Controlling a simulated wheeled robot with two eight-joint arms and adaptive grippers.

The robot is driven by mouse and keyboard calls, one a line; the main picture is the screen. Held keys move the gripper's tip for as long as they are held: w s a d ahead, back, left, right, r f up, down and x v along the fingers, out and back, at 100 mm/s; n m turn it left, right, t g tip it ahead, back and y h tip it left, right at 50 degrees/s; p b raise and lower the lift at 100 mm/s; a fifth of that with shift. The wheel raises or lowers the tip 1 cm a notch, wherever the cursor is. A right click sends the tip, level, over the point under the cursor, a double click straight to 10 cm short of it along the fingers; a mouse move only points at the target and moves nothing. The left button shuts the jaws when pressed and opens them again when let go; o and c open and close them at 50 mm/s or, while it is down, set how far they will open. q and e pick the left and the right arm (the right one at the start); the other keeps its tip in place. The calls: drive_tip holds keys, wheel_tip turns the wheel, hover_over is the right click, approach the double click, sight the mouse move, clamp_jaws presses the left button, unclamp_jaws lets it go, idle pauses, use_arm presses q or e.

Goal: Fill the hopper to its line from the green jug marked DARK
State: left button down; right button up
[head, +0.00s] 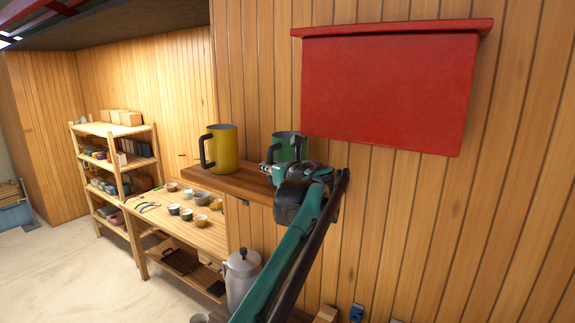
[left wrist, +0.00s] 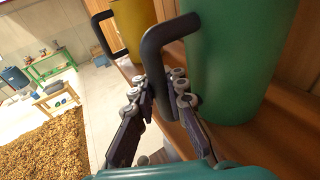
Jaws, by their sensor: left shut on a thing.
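The green jug (head: 287,143) stands on a brown wall shelf (head: 226,181), partly hidden behind my left gripper (head: 272,173). In the left wrist view the green jug (left wrist: 235,55) shows large on the right, its black handle (left wrist: 154,65) toward me. My left gripper (left wrist: 163,88) is shut on that handle, its fingers on either side of the lower part. No DARK marking shows on the visible side. A yellow jug (head: 226,147) with a black handle stands left of the green one. I cannot make out a hopper or its line. My right gripper is not in view.
A red panel (head: 390,90) is on the plank wall, above and right of the jugs. A grey metal canister (head: 242,280) stands below the shelf. A low wooden table (head: 195,232) holds several small cups; a shelf rack (head: 118,130) stands farther left.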

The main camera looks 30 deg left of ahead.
sight(271, 156)
use_arm(q)
drive_tip(key=shift+r, duration=0.1)
drive_tip(key=shift+w+a+r+p, duration=0.1)
drive_tip(key=shift+a+r+p, duration=0.05)
drive_tip(key=shift+r+p, duration=1.25)
drive_tip(key=shift+r, duration=0.1)
drive_tip(key=shift+f+b, duration=0.25)
drive_tip(key=shift+b, duration=0.05)
drive_tip(key=shift+d+f+b, duration=0.25)
drive_tip(key=shift+f+b, duration=0.05)
drive_tip(key=shift+f, duration=0.2)
drive_tip(key=shift+a+f+b, duration=0.1)
drive_tip(key=shift+f+b, duration=0.4)
drive_tip(key=shift+f, duration=0.25)
drive_tip(key=shift+s, duration=0.2)
